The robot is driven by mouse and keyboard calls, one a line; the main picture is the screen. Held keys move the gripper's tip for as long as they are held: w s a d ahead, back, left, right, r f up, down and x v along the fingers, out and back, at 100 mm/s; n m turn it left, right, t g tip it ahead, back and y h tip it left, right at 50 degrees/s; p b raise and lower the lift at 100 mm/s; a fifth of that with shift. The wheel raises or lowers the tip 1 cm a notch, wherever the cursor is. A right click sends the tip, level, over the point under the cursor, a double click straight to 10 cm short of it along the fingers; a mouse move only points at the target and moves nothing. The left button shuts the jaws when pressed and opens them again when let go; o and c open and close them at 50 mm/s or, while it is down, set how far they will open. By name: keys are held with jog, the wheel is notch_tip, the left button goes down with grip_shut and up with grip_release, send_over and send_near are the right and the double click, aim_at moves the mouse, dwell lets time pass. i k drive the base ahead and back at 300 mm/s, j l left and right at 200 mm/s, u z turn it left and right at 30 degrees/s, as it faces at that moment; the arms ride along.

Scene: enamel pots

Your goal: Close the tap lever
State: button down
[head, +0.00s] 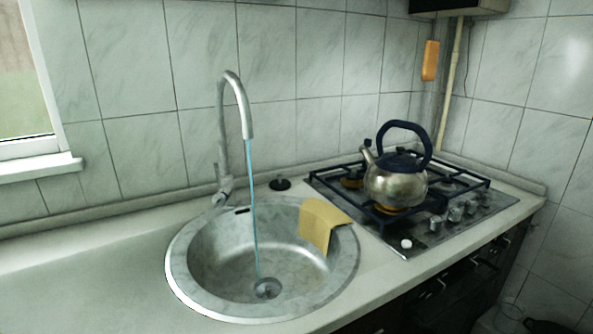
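The tap (225,130) stands behind the round metal sink, with a tall curved spout. A thin blue stream of water (254,215) runs from the spout down to the drain. The tap lever (222,191) is a short grey piece low at the tap's base, angled down to the left; its exact position is hard to tell at this size. My gripper is not in view.
The sink (177,262) is set in a pale counter (85,285). A yellow cloth (322,220) hangs over its right rim. A kettle (394,184) stands on the gas hob (440,236) at right. A black plug (280,184) lies behind the sink. The counter at left is clear.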

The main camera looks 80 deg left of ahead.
aim_at(221, 188)
jog(key=u, duration=0.5)
jog(key=j+u, duration=0.1)
jog(key=u, duration=0.4)
jog(key=i+u, duration=0.1)
jog(key=u, duration=1.4)
jog(key=i+u, duration=0.1)
jog(key=u, duration=0.35)
jog(key=l+u, duration=0.1)
jog(key=u, duration=0.4)
